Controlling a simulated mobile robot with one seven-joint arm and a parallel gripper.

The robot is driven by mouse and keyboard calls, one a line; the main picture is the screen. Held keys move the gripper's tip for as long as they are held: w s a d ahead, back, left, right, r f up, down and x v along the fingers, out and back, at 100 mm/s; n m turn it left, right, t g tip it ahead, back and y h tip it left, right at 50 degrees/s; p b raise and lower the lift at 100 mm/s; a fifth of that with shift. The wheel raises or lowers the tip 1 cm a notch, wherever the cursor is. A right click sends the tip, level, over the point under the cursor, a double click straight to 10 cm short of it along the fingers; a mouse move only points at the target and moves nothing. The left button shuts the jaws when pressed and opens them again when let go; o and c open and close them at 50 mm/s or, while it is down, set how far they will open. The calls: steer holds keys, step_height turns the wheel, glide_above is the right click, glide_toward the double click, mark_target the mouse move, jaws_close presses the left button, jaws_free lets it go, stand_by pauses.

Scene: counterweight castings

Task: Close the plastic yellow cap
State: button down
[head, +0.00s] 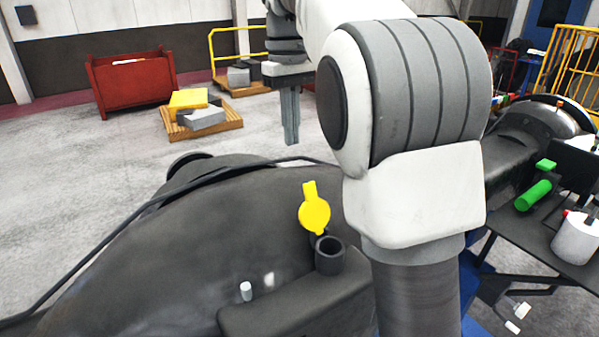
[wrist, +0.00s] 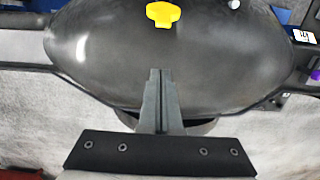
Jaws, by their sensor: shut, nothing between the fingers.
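The yellow cap (head: 314,213) stands open, tilted up on its hinge behind the short black filler neck (head: 329,256), whose round mouth is uncovered. The neck rises from a dark casting (head: 230,215). In the wrist view the yellow cap (wrist: 163,14) shows at the top edge, beyond the fingertips; the neck cannot be made out there. My gripper (head: 291,142) points down with its fingers together and empty. It is behind the cap in the head view, above and apart from it. The fingers also show in the wrist view (wrist: 160,75).
A small white peg (head: 246,291) stands left of the neck. A red bin (head: 131,84) and a loaded pallet (head: 205,130) stand far back on open floor.

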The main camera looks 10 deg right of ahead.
mark_target(313, 206)
steer(key=f, duration=0.9)
steer(key=shift+s+d, duration=0.1)
steer(key=shift+s, duration=0.25)
steer(key=s, duration=0.1)
steer(key=s+d+r, duration=0.1)
steer(key=shift+s+r, duration=0.15)
steer(key=shift+s, duration=0.55)
steer(key=shift+r, duration=0.1)
steer(key=shift+s+d+t+b, duration=0.15)
steer(key=shift+d+t+b, duration=0.1)
steer(key=shift+t+b, duration=0.05)
